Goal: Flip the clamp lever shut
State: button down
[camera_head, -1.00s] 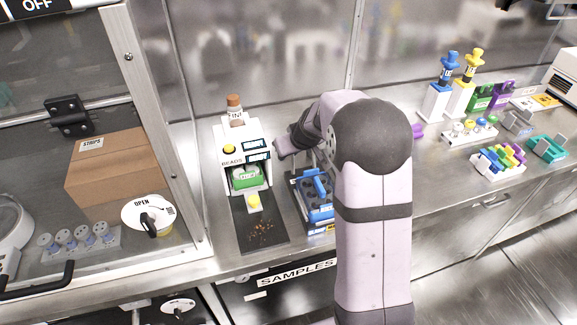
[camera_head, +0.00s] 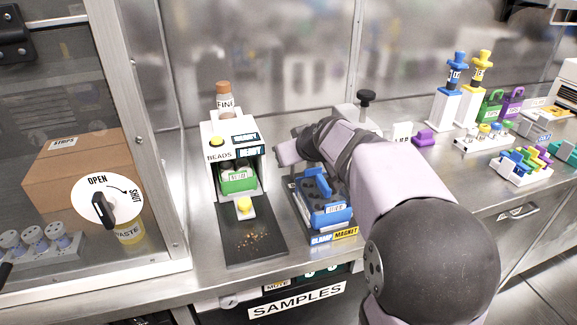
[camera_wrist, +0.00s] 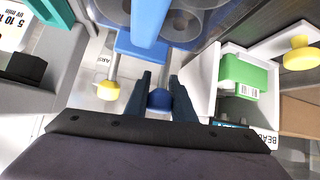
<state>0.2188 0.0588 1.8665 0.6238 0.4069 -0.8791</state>
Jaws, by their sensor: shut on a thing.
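The blue clamp (camera_head: 325,205) stands on the bench over a dark rack with round wells, beside the bead machine. Its front carries a label reading CLAMP MAGNET (camera_head: 334,237). In the wrist view, a blue arm (camera_wrist: 148,25) of the clamp runs down toward me and a round blue lever knob (camera_wrist: 159,98) sits between my fingers. My gripper (camera_wrist: 161,85) is shut on this knob. In the head view my wrist hides the fingers and the knob. A yellow knob on a metal rod (camera_wrist: 107,90) is left of my fingers in the wrist view, apart from them.
The white bead machine (camera_head: 233,150) with a green block and yellow button stands close left of the clamp. A black stand knob (camera_head: 366,97) rises behind my wrist. Racks and coloured padlocks (camera_head: 490,105) fill the bench at right. A glass cabinet (camera_head: 110,150) bounds the left.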

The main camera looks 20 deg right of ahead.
jog(key=shift+s+b, duration=0.1)
jog(key=shift+b, duration=0.25)
jog(key=c, duration=1.5)
grip_release()
jog(key=shift+r, duration=0.1)
jog(key=shift+v, duration=3.6)
